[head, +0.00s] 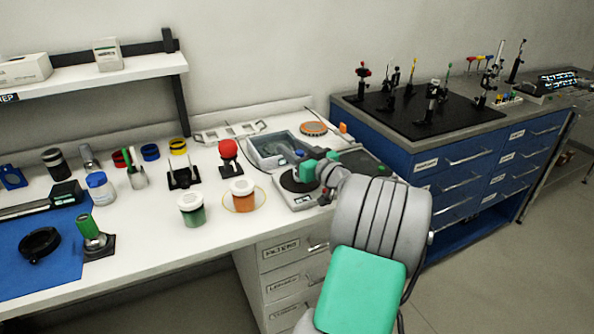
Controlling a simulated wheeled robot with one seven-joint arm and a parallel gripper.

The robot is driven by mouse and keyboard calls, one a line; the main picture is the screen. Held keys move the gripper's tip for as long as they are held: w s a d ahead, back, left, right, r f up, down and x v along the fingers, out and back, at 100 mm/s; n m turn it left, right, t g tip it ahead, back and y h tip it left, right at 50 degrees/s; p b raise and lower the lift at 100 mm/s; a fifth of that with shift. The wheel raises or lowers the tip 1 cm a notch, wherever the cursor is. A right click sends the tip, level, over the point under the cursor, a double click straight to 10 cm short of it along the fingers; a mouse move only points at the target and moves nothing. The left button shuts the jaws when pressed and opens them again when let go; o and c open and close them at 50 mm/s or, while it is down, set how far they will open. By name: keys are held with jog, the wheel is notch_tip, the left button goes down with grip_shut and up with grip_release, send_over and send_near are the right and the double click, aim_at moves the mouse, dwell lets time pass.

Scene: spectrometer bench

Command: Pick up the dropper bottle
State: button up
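I cannot pick out the dropper bottle with certainty. My gripper (306,171) is at the far end of my grey and green arm, over the right part of the white bench, above a balance (296,201) with a dark round pan. The gripper is small here and partly covered by my arm, so I cannot tell whether it is open or holds anything. A small blue thing (299,153) shows just behind it, by a grey tray (268,151). A slim grey-topped bottle (89,158) stands at the back left of the bench.
A green jar (192,211), an orange jar (242,196) and a red-topped thing (229,155) stand left of the balance. A blue mat (30,280) lies at the left. A blue drawer cabinet (455,180) with optics stands right. Bare bench lies along the front.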

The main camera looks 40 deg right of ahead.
grip_shut()
dwell(1.2)
